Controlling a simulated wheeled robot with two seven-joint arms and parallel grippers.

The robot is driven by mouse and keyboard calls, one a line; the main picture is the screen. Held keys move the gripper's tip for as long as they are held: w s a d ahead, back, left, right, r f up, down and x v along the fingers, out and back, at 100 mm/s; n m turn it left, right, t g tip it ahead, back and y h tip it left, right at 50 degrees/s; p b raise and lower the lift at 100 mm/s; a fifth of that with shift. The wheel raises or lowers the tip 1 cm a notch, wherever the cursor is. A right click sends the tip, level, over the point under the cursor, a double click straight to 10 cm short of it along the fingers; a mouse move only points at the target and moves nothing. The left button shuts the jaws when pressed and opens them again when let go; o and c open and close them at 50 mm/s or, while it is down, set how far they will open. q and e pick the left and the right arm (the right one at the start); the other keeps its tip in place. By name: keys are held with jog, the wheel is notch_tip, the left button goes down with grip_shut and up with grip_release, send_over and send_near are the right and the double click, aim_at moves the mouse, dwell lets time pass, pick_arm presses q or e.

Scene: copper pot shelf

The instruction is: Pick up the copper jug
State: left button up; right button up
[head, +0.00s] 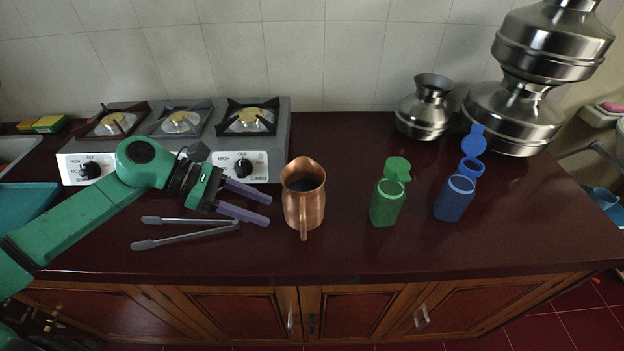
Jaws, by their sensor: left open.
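The copper jug (301,198) stands upright near the middle of the dark red counter (345,257), with its handle toward me and its open top showing. My left gripper (267,208) comes in from the left, just left of the jug. Its two purple fingers are apart and point at the jug, with nothing between them. A small gap shows between the fingertips and the jug. My right gripper is not in the picture.
Metal tongs (185,233) lie below my left gripper. A gas stove (275,150) stands behind it. A green bottle (386,202) and a blue bottle (455,199) stand open to the right of the jug. Steel pots (423,112) stand at the back right. The counter's front middle is clear.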

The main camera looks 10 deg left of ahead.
pick_arm(q)
jog(key=w, duration=0.1)
jog(key=p, duration=0.4)
send_over(305, 240)
jog(key=a, duration=0.2)
notch_tip(305, 240, down, 4)
jog(key=f, duration=0.1)
jog(key=shift+p+x, duration=0.75)
jog(key=shift+x, duration=0.35)
jog(key=p+x, duration=0.1)
jog(key=x, duration=0.1)
jog(key=shift+d+f, duration=0.2)
jog(key=shift+f, duration=0.05)
jog(key=shift+w+d+f, duration=0.2)
jog(key=shift+f, duration=0.1)
jog(key=shift+a, duration=0.1)
grip_shut()
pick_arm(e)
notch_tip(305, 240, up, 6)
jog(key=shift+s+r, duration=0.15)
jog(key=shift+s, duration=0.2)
